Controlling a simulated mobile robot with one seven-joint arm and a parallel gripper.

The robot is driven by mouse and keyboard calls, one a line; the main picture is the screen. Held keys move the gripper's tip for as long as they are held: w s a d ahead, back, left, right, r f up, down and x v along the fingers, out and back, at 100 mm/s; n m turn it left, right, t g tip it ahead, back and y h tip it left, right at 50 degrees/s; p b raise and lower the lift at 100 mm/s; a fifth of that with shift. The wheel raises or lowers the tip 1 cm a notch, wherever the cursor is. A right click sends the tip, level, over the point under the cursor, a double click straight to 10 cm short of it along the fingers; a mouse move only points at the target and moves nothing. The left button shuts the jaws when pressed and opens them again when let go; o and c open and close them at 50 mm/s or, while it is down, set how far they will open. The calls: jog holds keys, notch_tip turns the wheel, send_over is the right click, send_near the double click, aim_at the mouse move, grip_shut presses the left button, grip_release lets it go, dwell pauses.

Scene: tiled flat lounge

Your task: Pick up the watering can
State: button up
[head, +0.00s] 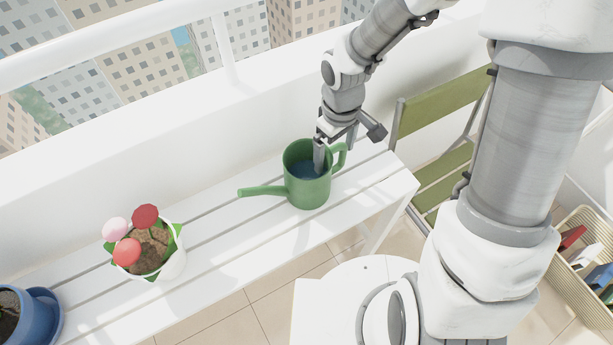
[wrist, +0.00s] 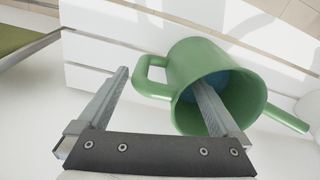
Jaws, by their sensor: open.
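The green watering can (head: 308,192) stands upright on the white slatted bench (head: 235,240), with its spout to the left and its handle to the right in the head view. It has a bluish inside. In the wrist view the watering can (wrist: 188,60) fills the middle right, with its looped handle facing left. My gripper (head: 334,156) is open over the can's handle side. In the wrist view my gripper (wrist: 160,80) has one finger inside the can's mouth and the other outside, left of the handle. The handle and near wall lie between the fingers, which are apart.
A white pot with red and pink flowers (head: 150,245) and a blue pot (head: 40,315) stand on the bench to the left. A white parapet (head: 130,160) runs behind. A green folding chair (head: 440,105) is at the right, with a wicker basket (head: 565,240) at the far right.

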jog(key=f+b, duration=0.2)
jog(key=f, duration=0.3)
jog(key=shift+d, duration=0.2)
grip_shut()
jog(key=shift+w, duration=0.1)
